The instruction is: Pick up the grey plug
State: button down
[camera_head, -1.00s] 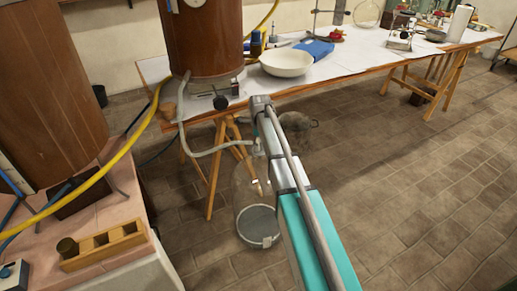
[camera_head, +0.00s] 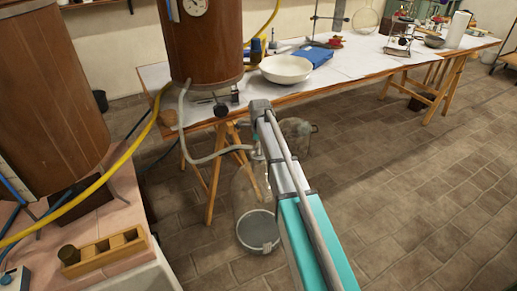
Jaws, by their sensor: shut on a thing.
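I see no grey plug that I can be sure of. A short dark olive-brown round piece (camera_head: 69,254) stands in the left end of a wooden rack (camera_head: 112,250), whose other slots look empty. The rack lies on the pink tiled counter (camera_head: 125,200) at lower left. My arm reaches from the bottom up to the middle of the view. Its gripper does not show, so what it holds is hidden.
A large glass vessel with a grey base (camera_head: 258,232) stands on the floor beside my arm. A hose (camera_head: 205,158) runs to its top. Behind, a long table carries a wooden barrel (camera_head: 205,45) and white bowl (camera_head: 286,69). Floor at right is clear.

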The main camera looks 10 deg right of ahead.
jog(key=shift+r+p, duration=0.35)
jog(key=shift+r, duration=0.25)
jog(key=s+r+p, duration=1)
jog(key=s, duration=0.4)
jog(key=shift+r, duration=0.25)
jog(key=shift+a, duration=0.15)
dwell(0.6)
